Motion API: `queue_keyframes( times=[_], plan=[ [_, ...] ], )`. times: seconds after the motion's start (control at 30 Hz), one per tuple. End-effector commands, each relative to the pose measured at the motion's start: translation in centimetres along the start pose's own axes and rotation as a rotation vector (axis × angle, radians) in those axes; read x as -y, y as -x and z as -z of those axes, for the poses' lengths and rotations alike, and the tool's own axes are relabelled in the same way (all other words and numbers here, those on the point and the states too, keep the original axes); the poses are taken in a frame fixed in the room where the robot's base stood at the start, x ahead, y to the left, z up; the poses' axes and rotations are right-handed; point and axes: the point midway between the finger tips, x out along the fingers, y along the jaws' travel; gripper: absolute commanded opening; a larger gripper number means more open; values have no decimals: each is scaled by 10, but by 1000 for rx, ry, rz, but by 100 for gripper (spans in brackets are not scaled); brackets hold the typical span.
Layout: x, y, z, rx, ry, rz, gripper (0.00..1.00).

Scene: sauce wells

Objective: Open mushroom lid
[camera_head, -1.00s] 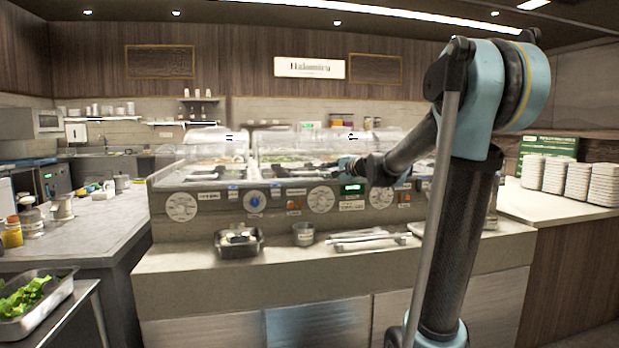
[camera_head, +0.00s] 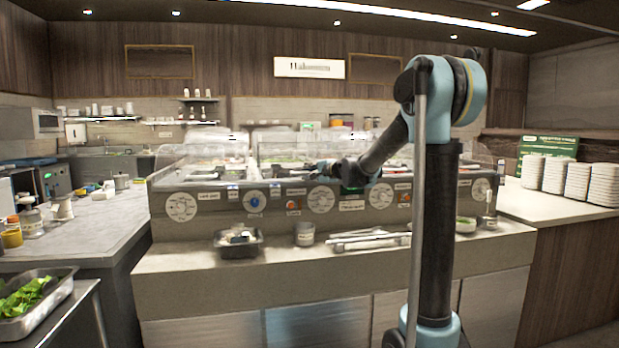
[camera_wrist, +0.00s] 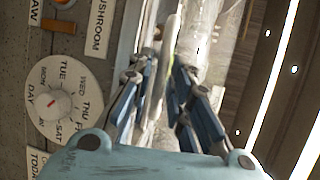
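The MUSHROOM label (camera_wrist: 102,25) is on the counter front in the wrist view, beside a day dial (camera_wrist: 64,102). My gripper (camera_wrist: 163,68) has its two fingers apart. A pale strip (camera_wrist: 168,50), perhaps a lid edge or handle, runs through the gap between them; I cannot tell whether either finger touches it. In the head view my gripper (camera_head: 318,170) reaches leftward low over the front of the covered sauce wells, near their middle. The mushroom lid itself is not clearly distinguishable there.
Clear glass covers (camera_head: 285,145) stand over the wells behind my gripper. On the front ledge are a metal tray (camera_head: 240,252), a small cup (camera_head: 305,234) and metal utensils (camera_head: 368,240). Stacked white containers (camera_head: 565,180) stand on the right counter.

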Motion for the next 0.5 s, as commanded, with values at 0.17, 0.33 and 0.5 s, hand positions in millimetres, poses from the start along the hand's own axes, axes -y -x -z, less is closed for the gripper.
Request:
queue_keyframes(
  times=[0.17, 0.33, 0.5],
  plan=[
    [0, -3, 0, 0, 0, 0, 19],
    [0, -3, 0, 0, 0, 0, 19],
    [0, -3, 0, 1, 0, 0, 0]
  ],
)
